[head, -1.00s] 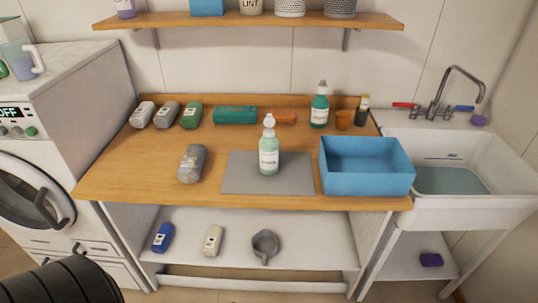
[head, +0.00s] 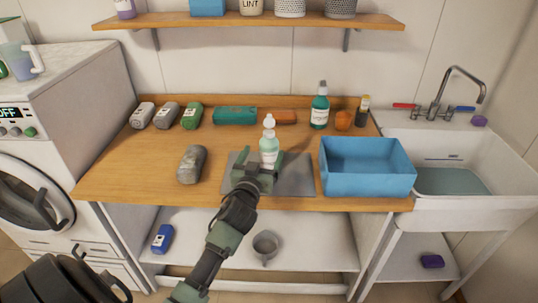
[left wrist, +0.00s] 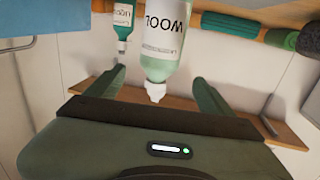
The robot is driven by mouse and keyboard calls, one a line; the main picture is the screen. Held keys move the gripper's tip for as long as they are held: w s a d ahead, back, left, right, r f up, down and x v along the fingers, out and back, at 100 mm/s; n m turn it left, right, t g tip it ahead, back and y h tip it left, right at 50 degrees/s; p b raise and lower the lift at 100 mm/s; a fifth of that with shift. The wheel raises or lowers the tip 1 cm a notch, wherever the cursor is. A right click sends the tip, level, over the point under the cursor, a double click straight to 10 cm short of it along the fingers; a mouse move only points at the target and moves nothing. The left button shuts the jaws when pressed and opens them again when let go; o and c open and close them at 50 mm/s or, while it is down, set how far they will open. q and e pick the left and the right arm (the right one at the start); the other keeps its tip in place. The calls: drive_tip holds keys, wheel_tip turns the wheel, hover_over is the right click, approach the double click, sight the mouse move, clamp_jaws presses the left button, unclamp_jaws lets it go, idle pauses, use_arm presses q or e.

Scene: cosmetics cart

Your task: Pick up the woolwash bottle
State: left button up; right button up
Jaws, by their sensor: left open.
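The woolwash bottle (head: 269,146), pale green with a white cap and a label reading WOOL, stands upright on the grey mat (head: 298,181) on the wooden counter. My left gripper (head: 258,163) is at the front of the bottle, its fingers open and hiding the bottle's lower part. In the left wrist view the scene appears upside down. There the bottle (left wrist: 164,42) lies between the two spread fingers of the left gripper (left wrist: 154,84), with a gap on each side. My right gripper does not show.
A blue bin (head: 366,180) stands right of the mat. A grey wrapped bundle (head: 191,164) lies left of it. A wall shelf (head: 250,20) hangs above.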

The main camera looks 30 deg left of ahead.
sight(269, 142)
use_arm(q)
drive_tip(key=shift+w+a+r, duration=0.2)
drive_tip(key=shift+w+a, duration=0.05)
drive_tip(key=shift+w, duration=0.35)
drive_tip(key=shift+f+p+x, duration=0.2)
drive_tip(key=shift+p+x, duration=0.05)
drive_tip(key=shift+x, duration=0.75)
drive_tip(key=shift+f+p+x, duration=0.15)
drive_tip(key=shift+p+x, duration=0.05)
drive_tip(key=shift+x, duration=0.8)
drive_tip(key=shift+f+p+x, duration=0.2)
drive_tip(key=shift+p+x, duration=0.05)
drive_tip(key=shift+x, duration=0.8)
drive_tip(key=shift+d, duration=0.15)
drive_tip(key=c, duration=1.5)
drive_tip(key=shift+r, duration=0.1)
drive_tip(key=shift+c, duration=0.2)
